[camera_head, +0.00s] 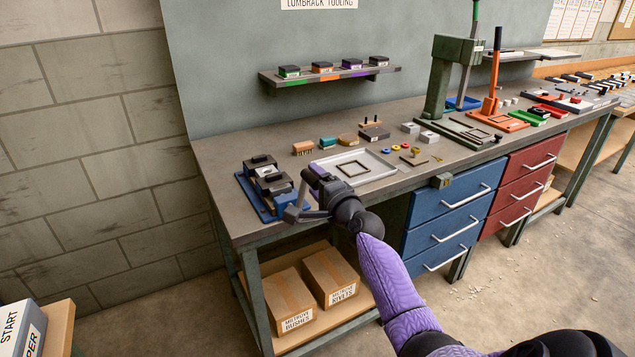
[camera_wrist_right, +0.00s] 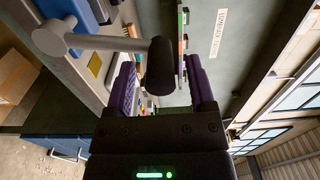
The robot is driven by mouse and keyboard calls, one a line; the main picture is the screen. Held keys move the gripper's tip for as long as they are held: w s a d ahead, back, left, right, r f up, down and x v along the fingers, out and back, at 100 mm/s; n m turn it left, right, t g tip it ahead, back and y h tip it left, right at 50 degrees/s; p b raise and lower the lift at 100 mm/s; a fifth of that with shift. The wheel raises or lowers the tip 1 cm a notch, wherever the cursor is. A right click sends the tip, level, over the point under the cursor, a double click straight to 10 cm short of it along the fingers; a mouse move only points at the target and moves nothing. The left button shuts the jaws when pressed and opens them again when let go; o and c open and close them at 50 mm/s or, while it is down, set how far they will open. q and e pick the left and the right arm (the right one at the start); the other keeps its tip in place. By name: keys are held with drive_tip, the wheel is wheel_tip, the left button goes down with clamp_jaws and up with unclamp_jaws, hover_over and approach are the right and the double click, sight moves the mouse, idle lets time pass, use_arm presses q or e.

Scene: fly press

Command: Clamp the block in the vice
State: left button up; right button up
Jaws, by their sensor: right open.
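The vice (camera_head: 259,205) is at the left end of the bench, with a blue base and dark jaws. A pale metal block (camera_head: 268,176) sits between the jaws; I cannot tell whether both jaws touch it. The grey crank handle (camera_head: 294,213) sticks out at the vice's front right. My right gripper (camera_head: 313,180) is beside this handle, over the bench's front edge. In the wrist view, its purple fingers (camera_wrist_right: 161,88) are apart, and the handle's black grip (camera_wrist_right: 160,66) shows in front of the gap between them. No hold on it is visible. My left gripper is not in view.
A white tray (camera_head: 376,175) with a dark square frame lies just right of the gripper. Small brushes, blocks and parts stand behind it. A green press (camera_head: 439,80) stands farther right. Blue drawers (camera_head: 447,219) and boxes (camera_head: 329,276) are below the bench top.

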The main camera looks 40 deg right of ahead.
drive_tip(key=p+v, duration=0.2)
drive_tip(key=v, duration=0.8)
drive_tip(key=shift+p, duration=0.35)
drive_tip(key=shift+d, duration=0.1)
drive_tip(key=s+a+f+n+g+y, duration=0.1)
drive_tip(key=s+a+f+n+g, duration=0.2)
drive_tip(key=f, duration=0.6)
drive_tip(key=s+a+f+n+g+y, duration=0.1)
drive_tip(key=s+a+f+n+g, duration=0.15)
drive_tip(key=f, duration=0.65)
drive_tip(key=s+a+f+n+g+y, duration=0.1)
drive_tip(key=s+a+f+n+g, duration=0.2)
drive_tip(key=f, duration=0.6)
drive_tip(key=s+a+f+n+g, duration=0.2)
drive_tip(key=s+a+f+n, duration=0.2)
drive_tip(key=s, duration=0.5)
drive_tip(key=s+a+f+n+g, duration=0.3)
drive_tip(key=s+f+n, duration=0.3)
drive_tip(key=s, duration=0.3)
drive_tip(key=s+a+f+n+g+y, duration=0.1)
drive_tip(key=s+a+f+n+g, duration=0.2)
drive_tip(key=s, duration=0.7)
drive_tip(key=shift+a+f+n, duration=0.9)
drive_tip(key=shift+a+n, duration=0.05)
drive_tip(key=shift+a, duration=0.1)
